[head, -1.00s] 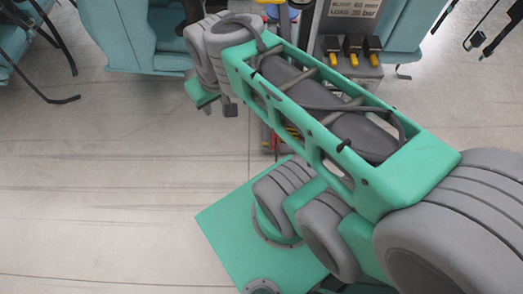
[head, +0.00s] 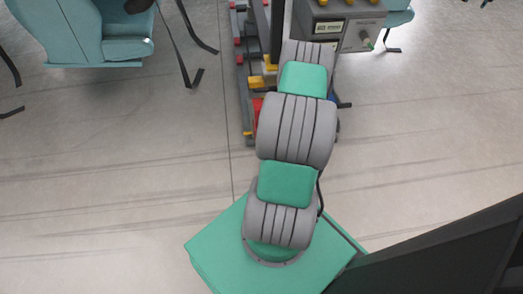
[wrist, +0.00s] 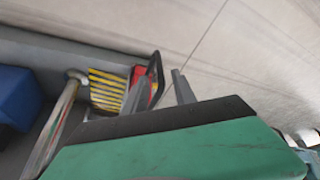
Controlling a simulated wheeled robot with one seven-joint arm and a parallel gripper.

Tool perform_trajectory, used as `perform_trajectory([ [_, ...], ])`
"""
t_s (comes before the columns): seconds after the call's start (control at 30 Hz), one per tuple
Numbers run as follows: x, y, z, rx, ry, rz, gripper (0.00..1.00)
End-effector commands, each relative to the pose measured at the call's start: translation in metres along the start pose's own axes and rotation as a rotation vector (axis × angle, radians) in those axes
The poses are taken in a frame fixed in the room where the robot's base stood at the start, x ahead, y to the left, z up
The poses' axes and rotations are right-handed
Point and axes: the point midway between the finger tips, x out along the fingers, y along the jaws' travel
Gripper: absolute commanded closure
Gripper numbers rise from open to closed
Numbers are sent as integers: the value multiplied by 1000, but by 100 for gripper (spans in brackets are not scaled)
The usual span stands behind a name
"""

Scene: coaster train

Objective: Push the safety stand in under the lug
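In the wrist view my gripper (wrist: 160,90) shows two grey fingers standing apart, with a gap between them. Beyond the fingers is a yellow-and-black striped piece (wrist: 107,90) with a red part (wrist: 139,74) and a black loop beside it; this looks like the safety stand. The left finger overlaps the red part in the picture; I cannot tell whether it touches. In the head view my arm hides the gripper, and only a red patch (head: 257,106) shows left of the arm. I cannot make out the lug in either view.
A grey frame with red and yellow fittings (head: 241,70) lies behind my arm. A grey control box (head: 340,30) stands to its right. Teal seats (head: 105,35) with hanging straps are at upper left. A blue block (wrist: 17,98) and a metal rod (wrist: 52,125) show in the wrist view. Open floor lies left.

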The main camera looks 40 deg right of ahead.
Motion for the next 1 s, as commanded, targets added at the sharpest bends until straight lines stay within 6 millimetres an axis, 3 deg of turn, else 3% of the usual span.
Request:
perform_trajectory([
  [0.2,46,-1,2,-2,-2,-2,68],
  [0.33,62,-1,1,0,-3,-1,68],
  [0.63,65,0,-1,1,-2,-1,68],
  [1.0,65,-1,-1,0,-3,-2,97],
])
